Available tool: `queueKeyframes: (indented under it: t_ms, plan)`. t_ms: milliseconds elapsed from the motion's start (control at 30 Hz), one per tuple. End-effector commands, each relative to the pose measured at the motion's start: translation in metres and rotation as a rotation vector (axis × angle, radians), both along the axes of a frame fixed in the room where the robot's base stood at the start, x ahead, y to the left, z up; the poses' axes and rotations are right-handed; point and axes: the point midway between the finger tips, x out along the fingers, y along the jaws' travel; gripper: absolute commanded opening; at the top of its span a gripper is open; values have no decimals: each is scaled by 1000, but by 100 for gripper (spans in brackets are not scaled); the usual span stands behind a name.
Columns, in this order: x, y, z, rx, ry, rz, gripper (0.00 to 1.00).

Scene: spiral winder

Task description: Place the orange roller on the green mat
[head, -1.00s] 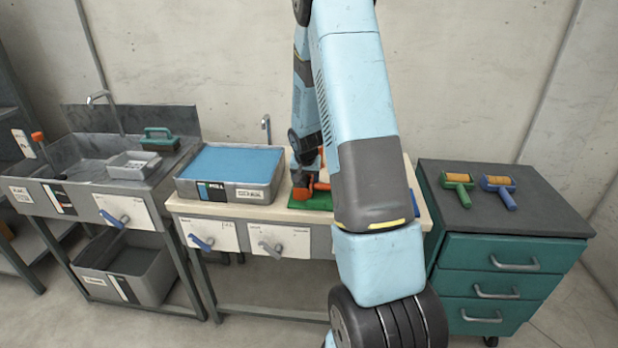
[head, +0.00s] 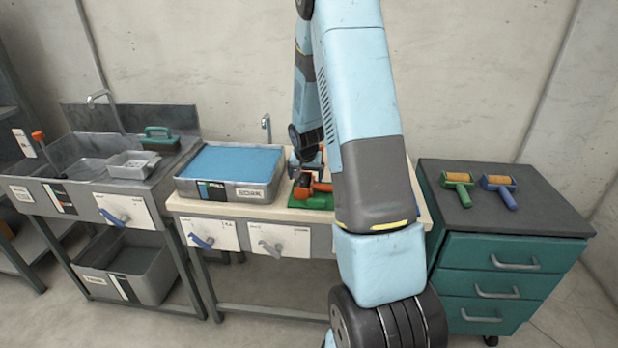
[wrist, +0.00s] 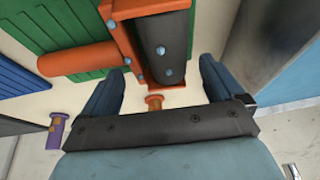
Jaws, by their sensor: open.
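The orange roller (head: 318,186) lies on the green mat (head: 320,203) on the pale bench. In the wrist view its orange handle (wrist: 75,62) points left and its dark cylinder (wrist: 165,45) lies between orange end pieces. The green mat (wrist: 85,20) shows on both sides of it. The handle and near end piece appear to reach the mat's near edge. My gripper (wrist: 163,66) is open, its dark blue fingers apart around the near end of the roller, with no clear contact. In the head view my arm hides part of the mat and bench.
A blue-filled soak tray (head: 235,165) stands close left of the mat. Blue mats (wrist: 20,75) flank the green one. A sink (head: 95,165) is further left. A drawer cabinet (head: 515,220) at right holds a green-handled roller (head: 459,186) and a blue-handled roller (head: 499,188).

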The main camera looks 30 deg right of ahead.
Motion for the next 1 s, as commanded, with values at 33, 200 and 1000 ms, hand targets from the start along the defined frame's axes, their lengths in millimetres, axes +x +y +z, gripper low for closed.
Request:
queueKeyframes:
  t_ms: [33,200,1000]
  plan:
    - [-2,1,9,0,-5,0,94]
    - [-11,5,34,-1,-5,0,94]
    - [-50,31,127,-13,-9,33,94]
